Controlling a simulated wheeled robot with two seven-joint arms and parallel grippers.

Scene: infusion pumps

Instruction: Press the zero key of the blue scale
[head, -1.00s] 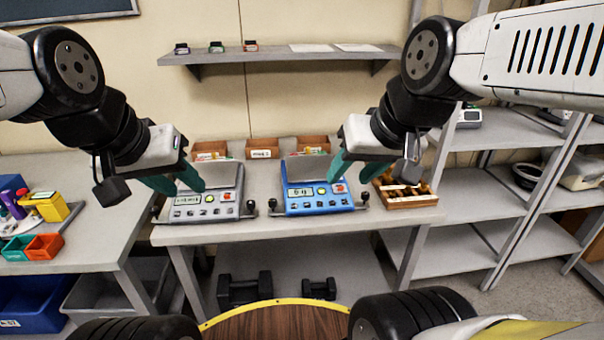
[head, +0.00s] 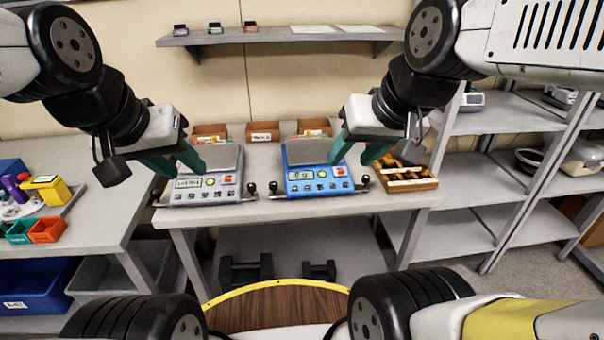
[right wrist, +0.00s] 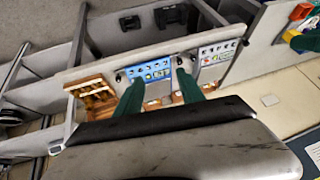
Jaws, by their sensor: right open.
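The blue scale (head: 306,183) stands on the middle table, with a lit display, a green button, a red button and a row of small keys along its front. Key labels are too small to read. It also shows in the right wrist view (right wrist: 148,72). My right gripper (head: 349,162) is open and empty, its teal fingers over the right part of the blue scale in the head view. Contact cannot be told. My left gripper (head: 189,172) is open and empty, in front of the left part of the grey scale (head: 228,184).
A wooden tray (head: 413,185) with compartments lies right of the blue scale. Small brown bins (head: 264,132) line the table's back. Knobbed handles stand at the scales' front corners. A wall shelf (head: 280,36) is above; grey racks (head: 480,176) stand at right.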

